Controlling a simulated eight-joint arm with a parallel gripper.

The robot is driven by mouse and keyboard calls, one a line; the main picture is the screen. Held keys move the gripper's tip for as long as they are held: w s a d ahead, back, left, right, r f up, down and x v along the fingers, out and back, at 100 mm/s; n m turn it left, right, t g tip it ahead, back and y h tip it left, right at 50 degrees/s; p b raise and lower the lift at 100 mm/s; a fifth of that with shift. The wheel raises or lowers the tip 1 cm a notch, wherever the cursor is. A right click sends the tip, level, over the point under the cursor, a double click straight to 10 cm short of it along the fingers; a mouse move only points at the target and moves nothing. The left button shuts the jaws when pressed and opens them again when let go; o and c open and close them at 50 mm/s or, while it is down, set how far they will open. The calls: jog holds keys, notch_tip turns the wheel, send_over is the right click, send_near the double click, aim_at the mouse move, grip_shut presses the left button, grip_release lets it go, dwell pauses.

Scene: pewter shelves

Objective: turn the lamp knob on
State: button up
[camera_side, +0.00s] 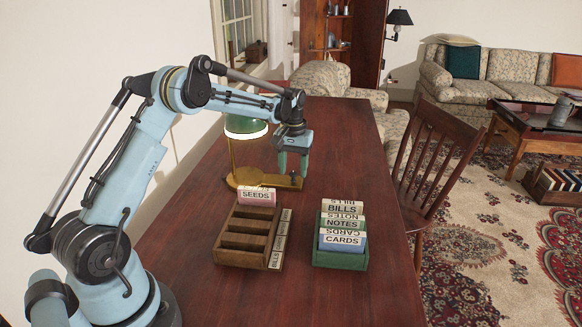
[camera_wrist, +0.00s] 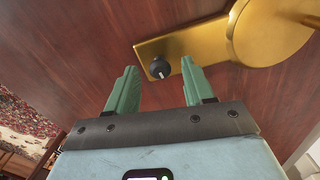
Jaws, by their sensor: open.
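The desk lamp has a green shade (camera_side: 246,127) and a brass base (camera_side: 240,181); the base also shows in the wrist view (camera_wrist: 205,40). The dark round knob (camera_wrist: 160,68) sits on the narrow arm of that base, with a pale mark on its lower side in the wrist view. My gripper (camera_side: 292,165) points down over the right end of the base, its two green fingers apart and empty. In the wrist view my gripper (camera_wrist: 158,74) has the knob between its fingertips in the picture, with gaps on both sides. I cannot tell whether the tips reach its height.
On the desk (camera_side: 190,245), a brown divided box (camera_side: 232,248) with a SEEDS card (camera_side: 257,196) stands in front of the lamp. A green card box (camera_side: 340,260) stands to its right. A wooden chair (camera_side: 432,160) is at the desk's right edge. The far desk surface looks clear.

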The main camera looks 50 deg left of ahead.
aim_at(294, 173)
grip_shut()
jog(key=shift+m, duration=0.8)
grip_release()
notch_tip(294, 173, up, 12)
dwell(0.5)
jog(key=shift+d+r, duration=0.1)
jog(key=shift+r, duration=0.05)
